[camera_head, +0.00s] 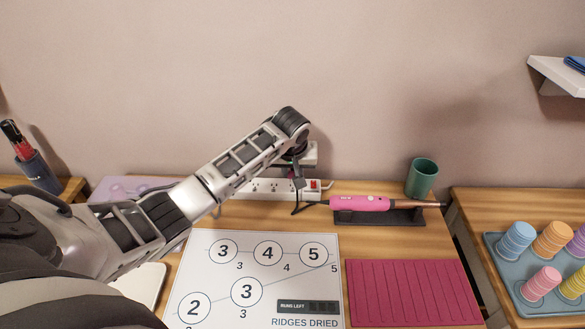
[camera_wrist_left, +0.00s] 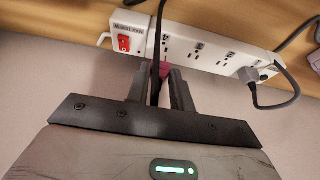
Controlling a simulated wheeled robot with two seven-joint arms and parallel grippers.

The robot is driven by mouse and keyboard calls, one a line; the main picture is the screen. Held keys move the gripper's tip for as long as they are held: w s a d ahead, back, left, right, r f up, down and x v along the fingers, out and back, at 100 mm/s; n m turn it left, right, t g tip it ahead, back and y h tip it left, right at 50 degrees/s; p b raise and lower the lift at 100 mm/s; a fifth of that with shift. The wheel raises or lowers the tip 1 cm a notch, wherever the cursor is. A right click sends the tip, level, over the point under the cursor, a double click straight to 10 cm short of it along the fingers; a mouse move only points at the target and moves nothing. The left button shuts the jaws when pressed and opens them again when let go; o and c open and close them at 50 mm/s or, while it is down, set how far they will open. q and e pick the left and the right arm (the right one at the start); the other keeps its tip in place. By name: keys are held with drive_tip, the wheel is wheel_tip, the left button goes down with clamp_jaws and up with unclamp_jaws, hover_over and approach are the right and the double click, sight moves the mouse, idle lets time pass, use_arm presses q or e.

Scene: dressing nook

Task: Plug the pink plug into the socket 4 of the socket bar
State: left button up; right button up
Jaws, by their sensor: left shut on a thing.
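The white socket bar (camera_head: 262,189) lies along the back of the desk by the wall, partly behind my left arm. The left wrist view shows its red switch (camera_wrist_left: 124,43) and a row of outlets (camera_wrist_left: 197,52). My left gripper (camera_wrist_left: 158,80) is shut on the pink plug (camera_wrist_left: 161,68), close to the bar at the outlet nearest the switch. The fingers hide most of the plug, so I cannot tell whether its pins are in. A dark cable (camera_wrist_left: 158,25) passes in front of the bar. A grey plug (camera_wrist_left: 250,75) sits at the bar's other end.
A pink styling tool (camera_head: 360,203) rests on a dark stand right of the bar, with a green cup (camera_head: 421,178) behind. In front lie a numbered white sheet (camera_head: 205,275) and a magenta ridged mat (camera_head: 410,295). The wall is close behind the bar.

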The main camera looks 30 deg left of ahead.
use_arm(q)
drive_tip(key=shift+f, duration=1.35)
use_arm(e)
drive_tip(key=shift+f, duration=0.15)
use_arm(q)
drive_tip(key=shift+f, duration=0.2)
drive_tip(key=o, duration=1)
drive_tip(key=shift+o, duration=0.2)
drive_tip(key=v, duration=0.3)
drive_tip(key=shift+w, duration=0.1)
drive_tip(key=v, duration=1.3)
use_arm(e)
drive_tip(key=shift+d+f, duration=0.15)
drive_tip(key=shift+f, duration=0.25)
